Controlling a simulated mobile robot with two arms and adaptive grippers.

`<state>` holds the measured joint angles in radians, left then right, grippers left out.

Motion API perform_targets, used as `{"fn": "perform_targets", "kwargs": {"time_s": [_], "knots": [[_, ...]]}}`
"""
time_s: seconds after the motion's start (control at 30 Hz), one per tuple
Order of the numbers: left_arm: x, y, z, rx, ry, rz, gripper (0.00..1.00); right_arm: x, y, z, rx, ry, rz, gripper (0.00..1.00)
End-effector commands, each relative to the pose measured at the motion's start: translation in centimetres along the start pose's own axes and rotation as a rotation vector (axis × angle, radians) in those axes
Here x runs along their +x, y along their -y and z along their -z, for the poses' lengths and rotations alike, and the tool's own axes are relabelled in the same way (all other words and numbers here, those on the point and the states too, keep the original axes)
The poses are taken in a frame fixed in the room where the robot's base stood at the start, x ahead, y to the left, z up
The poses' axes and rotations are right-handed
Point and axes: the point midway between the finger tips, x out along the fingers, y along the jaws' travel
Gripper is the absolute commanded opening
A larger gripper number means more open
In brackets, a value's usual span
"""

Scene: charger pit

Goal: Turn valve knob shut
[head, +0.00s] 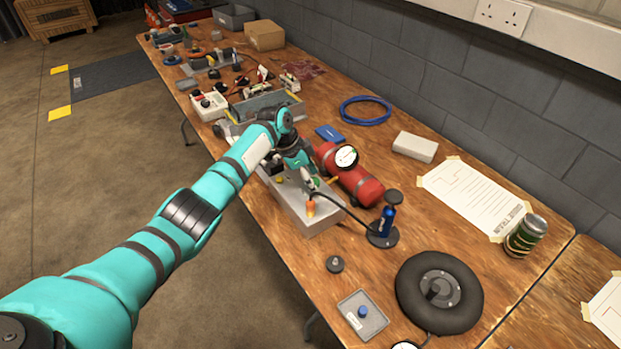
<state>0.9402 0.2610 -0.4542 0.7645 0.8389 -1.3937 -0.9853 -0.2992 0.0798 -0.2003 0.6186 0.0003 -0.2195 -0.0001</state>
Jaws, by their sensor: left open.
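My left gripper (312,184) is open over the right end of a grey metal box (298,208), with its fingers pointing down and toward the front. Just below the fingertips is a small orange knob-like fitting (311,207) on the box; I cannot tell whether they touch. A red air tank (355,178) with a round white gauge (346,157) lies behind and to the right of the gripper. A small yellow fitting (333,181) shows at the tank's near side. I cannot tell for sure which fitting is the valve knob. My right gripper is not in view.
A blue hand pump (386,222) stands right of the box, with a black hose running toward the gripper. A black tyre (439,292), a grey tray with a blue knob (363,312) and a dark weight-like piece (335,264) lie nearer. Tools crowd the table's far end.

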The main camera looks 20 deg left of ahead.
Motion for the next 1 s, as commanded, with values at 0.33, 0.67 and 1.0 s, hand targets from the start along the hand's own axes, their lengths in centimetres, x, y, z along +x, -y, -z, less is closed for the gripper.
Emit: {"fn": "perform_targets", "kwargs": {"time_s": [0.33,0.67,1.0], "knots": [[-5.6,0.2,0.0,0.001,-0.001,0.005,0.58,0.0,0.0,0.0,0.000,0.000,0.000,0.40],[-11.1,0.1,0.0,0.000,0.000,0.002,0.58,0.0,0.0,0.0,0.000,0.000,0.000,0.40],[-11.9,0.0,0.0,-0.001,0.000,0.000,0.58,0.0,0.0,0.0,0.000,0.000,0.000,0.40]]}}
